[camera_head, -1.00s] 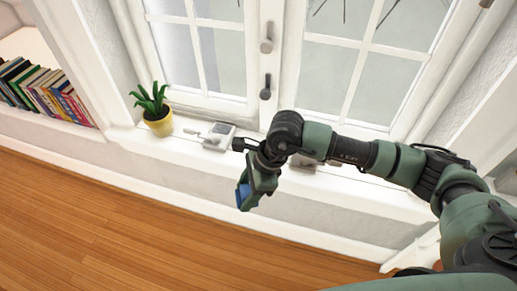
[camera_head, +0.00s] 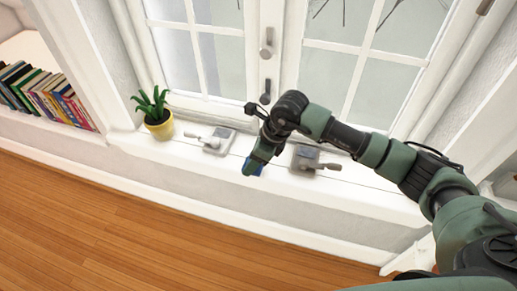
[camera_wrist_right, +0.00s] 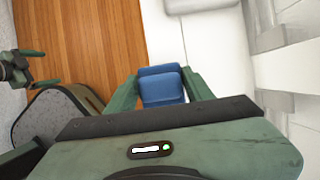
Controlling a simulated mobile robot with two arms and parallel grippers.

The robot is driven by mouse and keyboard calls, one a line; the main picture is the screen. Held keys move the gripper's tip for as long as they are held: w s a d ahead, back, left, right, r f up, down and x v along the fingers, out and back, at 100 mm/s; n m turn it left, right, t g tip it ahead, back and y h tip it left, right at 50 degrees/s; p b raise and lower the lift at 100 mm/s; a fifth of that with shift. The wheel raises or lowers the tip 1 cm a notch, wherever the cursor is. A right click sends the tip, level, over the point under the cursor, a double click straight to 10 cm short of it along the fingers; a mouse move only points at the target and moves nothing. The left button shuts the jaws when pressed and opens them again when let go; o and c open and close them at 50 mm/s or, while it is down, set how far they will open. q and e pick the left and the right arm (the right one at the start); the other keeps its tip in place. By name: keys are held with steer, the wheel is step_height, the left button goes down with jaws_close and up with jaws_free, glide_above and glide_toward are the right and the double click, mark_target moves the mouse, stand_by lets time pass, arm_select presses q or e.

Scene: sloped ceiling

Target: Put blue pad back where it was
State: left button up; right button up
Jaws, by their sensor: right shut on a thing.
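The blue pad (camera_wrist_right: 162,86) is between the two fingers of my right gripper (camera_wrist_right: 160,84) in the right wrist view. The gripper is shut on it. In the head view a small part of the blue pad (camera_head: 253,168) shows at the fingertips of my right gripper (camera_head: 257,163), at the front edge of the white window sill (camera_head: 350,198). The gripper hides most of the pad there. I cannot tell whether the pad touches the sill.
A yellow pot with a green plant (camera_head: 157,118) stands on the sill at the left. A grey device with a handle (camera_head: 212,140) lies left of my gripper, another (camera_head: 308,160) right of it. Books (camera_head: 45,93) fill a low shelf at far left. The window (camera_head: 220,60) rises behind.

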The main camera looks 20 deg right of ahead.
steer(key=shift+w+d, duration=0.45)
steer(key=shift+w, duration=0.3)
steer(key=w+d, duration=0.2)
steer(key=w, duration=0.1)
steer(key=shift+w+d+f, duration=0.1)
steer(key=shift+d+f, duration=0.05)
steer(key=shift+f, duration=0.65)
arm_select(q)
steer(key=shift+w+r, duration=0.25)
steer(key=shift+r, duration=0.25)
steer(key=shift+w+r, duration=0.2)
steer(key=shift+r, duration=0.3)
steer(key=shift+f, duration=0.1)
arm_select(e)
steer(key=o, duration=1.2)
arm_select(q)
steer(key=shift+r, duration=0.2)
